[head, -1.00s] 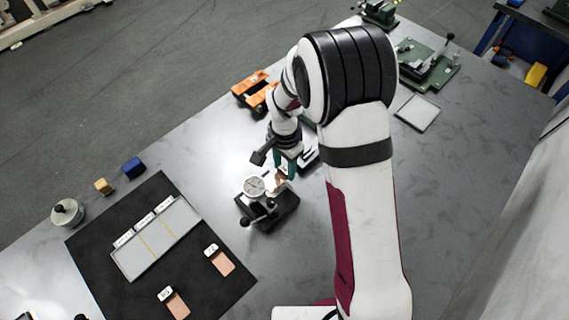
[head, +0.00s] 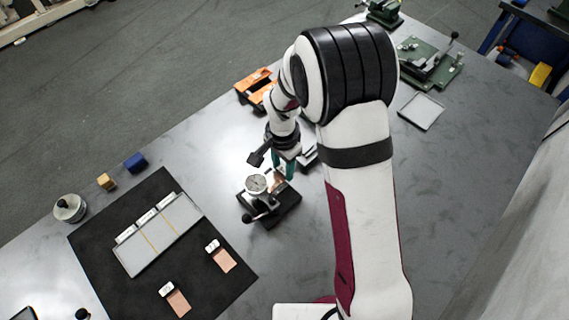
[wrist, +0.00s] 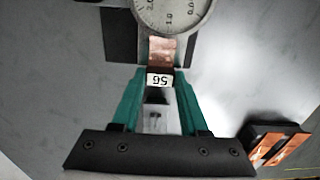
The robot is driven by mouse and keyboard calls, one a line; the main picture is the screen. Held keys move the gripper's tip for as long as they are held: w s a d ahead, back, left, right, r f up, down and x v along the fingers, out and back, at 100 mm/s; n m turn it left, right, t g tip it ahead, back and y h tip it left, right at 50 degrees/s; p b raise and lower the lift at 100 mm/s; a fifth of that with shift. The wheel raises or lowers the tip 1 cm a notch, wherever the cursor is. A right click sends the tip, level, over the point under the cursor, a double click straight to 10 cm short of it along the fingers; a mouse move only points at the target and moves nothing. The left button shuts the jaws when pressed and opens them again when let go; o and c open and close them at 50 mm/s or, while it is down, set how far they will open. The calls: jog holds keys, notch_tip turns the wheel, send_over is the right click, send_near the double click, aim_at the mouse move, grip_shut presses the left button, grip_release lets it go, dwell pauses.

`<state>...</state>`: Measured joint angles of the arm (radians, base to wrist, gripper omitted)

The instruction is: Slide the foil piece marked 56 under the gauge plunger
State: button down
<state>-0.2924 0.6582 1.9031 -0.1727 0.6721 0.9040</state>
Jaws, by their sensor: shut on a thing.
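The copper foil piece marked 56 (wrist: 161,50) is in my gripper (wrist: 160,82). The green fingers are shut on its white tag end, where "56" reads upside down in the wrist view. The bare copper extends from the tag toward the gauge (wrist: 172,12), and its far end goes out of sight beneath the round dial. The plunger tip is hidden, so I cannot tell whether the foil is beneath it. In the head view, the gauge (head: 256,184) stands on a dark base, with my gripper (head: 284,170) close at its upper right side.
A black mat (head: 95,262) holds a grey sectioned tray (head: 131,262) and two other tagged foil pieces (head: 222,260) (head: 179,303). A blue block (head: 136,163) and a wooden block (head: 106,181) sit along the far edge.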

aim_at(272, 183)
jog(key=shift+s+a, duration=1.35)
dwell(1.9)
jog(key=shift+f, duration=0.1)
dwell(0.6)
jog(key=c, duration=0.7)
grip_release()
jog(key=shift+c, duration=0.2)
jog(key=shift+r, duration=1.5)
jog(key=o, duration=0.6)
jog(key=shift+c, duration=0.2)
